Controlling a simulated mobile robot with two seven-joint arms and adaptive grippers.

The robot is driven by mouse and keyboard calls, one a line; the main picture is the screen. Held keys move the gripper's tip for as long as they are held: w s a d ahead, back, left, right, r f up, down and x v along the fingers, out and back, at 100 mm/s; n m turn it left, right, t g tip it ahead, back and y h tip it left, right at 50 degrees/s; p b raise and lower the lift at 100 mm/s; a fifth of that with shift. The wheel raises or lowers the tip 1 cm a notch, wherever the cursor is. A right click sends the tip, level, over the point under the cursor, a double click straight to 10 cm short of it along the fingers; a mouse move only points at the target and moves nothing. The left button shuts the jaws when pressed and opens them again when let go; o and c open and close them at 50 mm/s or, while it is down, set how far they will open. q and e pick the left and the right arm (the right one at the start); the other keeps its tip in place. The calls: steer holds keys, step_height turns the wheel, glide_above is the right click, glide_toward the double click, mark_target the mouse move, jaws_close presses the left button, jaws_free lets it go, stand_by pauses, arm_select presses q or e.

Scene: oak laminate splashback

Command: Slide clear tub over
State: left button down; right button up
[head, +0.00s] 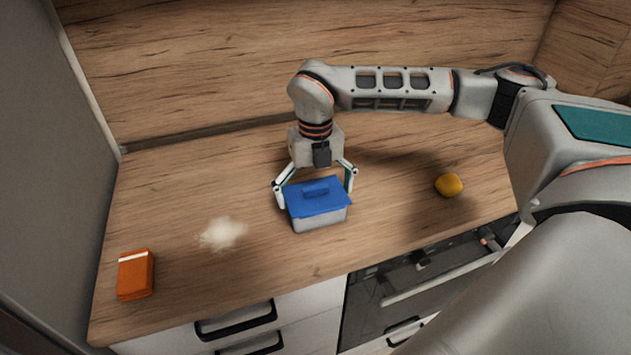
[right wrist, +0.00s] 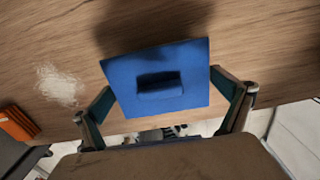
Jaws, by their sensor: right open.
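The clear tub (head: 320,220) stands on the wooden counter with a blue lid (head: 312,197) that has a raised handle. In the right wrist view the blue lid (right wrist: 140,80) fills the middle and hides most of the tub. My right gripper (head: 317,190) is open around the tub, one finger at the left side and one at the right. In the right wrist view the right gripper (right wrist: 165,108) has its fingers on both sides of the lid; whether they touch the tub I cannot tell. My left gripper is not in view.
A pale powdery patch (head: 222,233) lies on the counter (head: 200,180) left of the tub. An orange box (head: 136,275) stands at the far left near the front edge. A yellow fruit-like object (head: 449,185) lies to the right. The wood splashback (head: 200,60) rises behind.

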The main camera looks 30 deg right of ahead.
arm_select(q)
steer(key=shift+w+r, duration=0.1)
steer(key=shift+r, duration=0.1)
arm_select(e)
steer(key=shift+f, duration=1.4)
steer(key=c, duration=0.8)
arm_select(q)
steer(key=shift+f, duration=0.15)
arm_select(e)
steer(key=shift+w, duration=0.1)
